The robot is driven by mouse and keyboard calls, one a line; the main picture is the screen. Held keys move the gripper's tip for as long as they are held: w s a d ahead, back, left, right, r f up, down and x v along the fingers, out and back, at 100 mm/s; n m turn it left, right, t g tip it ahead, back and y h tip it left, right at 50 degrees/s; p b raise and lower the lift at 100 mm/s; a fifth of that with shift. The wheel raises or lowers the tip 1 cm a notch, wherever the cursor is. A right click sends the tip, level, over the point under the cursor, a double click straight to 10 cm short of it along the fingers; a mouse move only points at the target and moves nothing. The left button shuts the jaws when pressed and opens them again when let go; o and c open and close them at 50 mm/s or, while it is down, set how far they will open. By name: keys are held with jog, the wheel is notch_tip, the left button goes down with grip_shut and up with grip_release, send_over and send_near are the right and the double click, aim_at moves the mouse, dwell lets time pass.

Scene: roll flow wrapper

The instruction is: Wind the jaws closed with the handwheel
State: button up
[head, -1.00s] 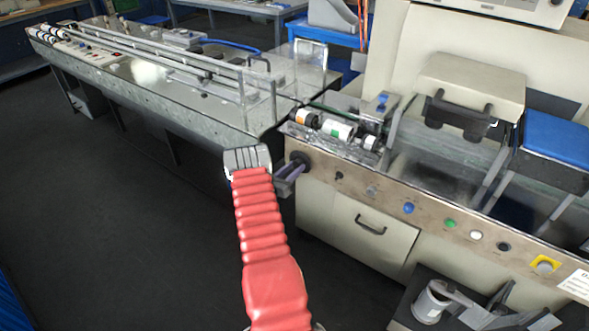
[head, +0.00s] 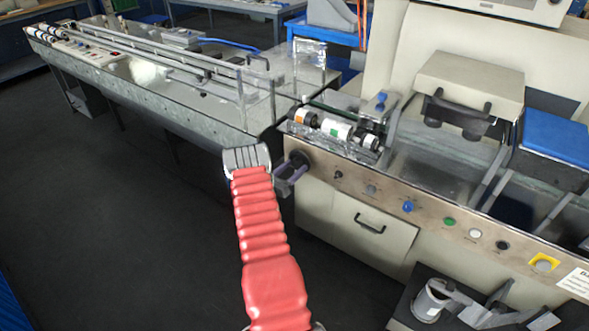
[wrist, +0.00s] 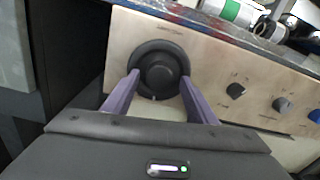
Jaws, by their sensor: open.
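The handwheel is a round black knob (head: 299,158) at the left end of the machine's metal front panel. It also shows in the wrist view (wrist: 160,70), facing the camera. My gripper (head: 290,176) is just in front of it, with its purple fingers pointing at the panel. In the wrist view my gripper (wrist: 159,77) is open, with one fingertip at the left edge of the wheel and one at the right. I cannot tell whether the fingertips touch it. Black parts (head: 457,118) under a beige housing may be the jaws; their gap cannot be made out.
Other knobs and coloured buttons (head: 408,206) run along the panel to the right. A drawer with a dark handle (head: 370,223) is below. A long metal conveyor (head: 190,85) stands to the left. The dark floor (head: 120,230) at left is clear.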

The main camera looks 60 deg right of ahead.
jog(key=shift+w+a, duration=0.1)
jog(key=w+a, duration=0.2)
jog(key=a, duration=1.1)
jog(key=shift+w+a, duration=0.2)
